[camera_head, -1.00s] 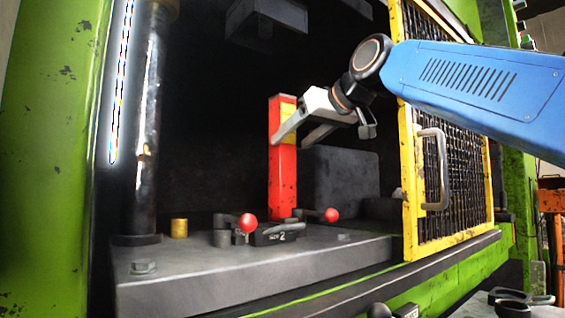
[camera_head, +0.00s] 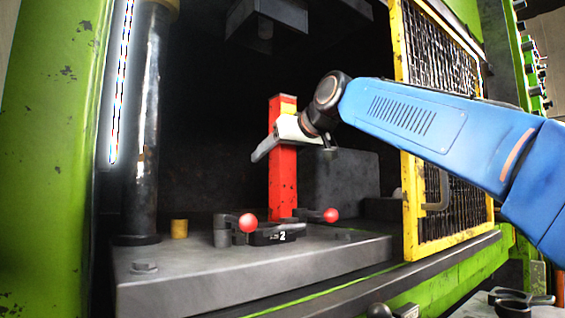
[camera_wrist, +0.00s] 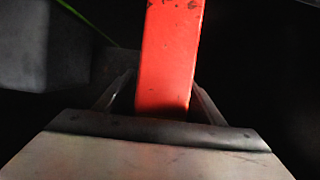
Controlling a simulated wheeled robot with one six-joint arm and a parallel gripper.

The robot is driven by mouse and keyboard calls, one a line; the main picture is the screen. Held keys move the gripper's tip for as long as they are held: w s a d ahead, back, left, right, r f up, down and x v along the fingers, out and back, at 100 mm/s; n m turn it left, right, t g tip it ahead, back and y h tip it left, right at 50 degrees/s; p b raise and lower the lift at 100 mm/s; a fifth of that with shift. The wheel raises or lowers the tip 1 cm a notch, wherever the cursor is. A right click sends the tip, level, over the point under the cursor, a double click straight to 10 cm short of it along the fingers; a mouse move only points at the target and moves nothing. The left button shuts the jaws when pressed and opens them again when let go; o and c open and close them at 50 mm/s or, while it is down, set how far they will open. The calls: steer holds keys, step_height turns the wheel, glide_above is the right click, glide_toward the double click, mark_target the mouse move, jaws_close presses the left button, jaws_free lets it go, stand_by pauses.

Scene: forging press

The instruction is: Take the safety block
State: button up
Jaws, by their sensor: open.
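The safety block (camera_head: 283,182) is a tall red post with a yellow band near its top. It stands upright on the grey press bed (camera_head: 230,268), behind two clamps with red ball knobs. My gripper (camera_head: 264,150) is at the upper part of the block.
Clamps with red knobs (camera_head: 248,223) and (camera_head: 330,215) sit at the block's foot. A dark grey block (camera_head: 345,185) stands behind to the right. A yellow mesh gate (camera_head: 450,225) is right of the opening, close to my arm. A dark upper die (camera_head: 270,20) hangs above.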

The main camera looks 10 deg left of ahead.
jaws_close()
steer(key=shift+r, duration=0.1)
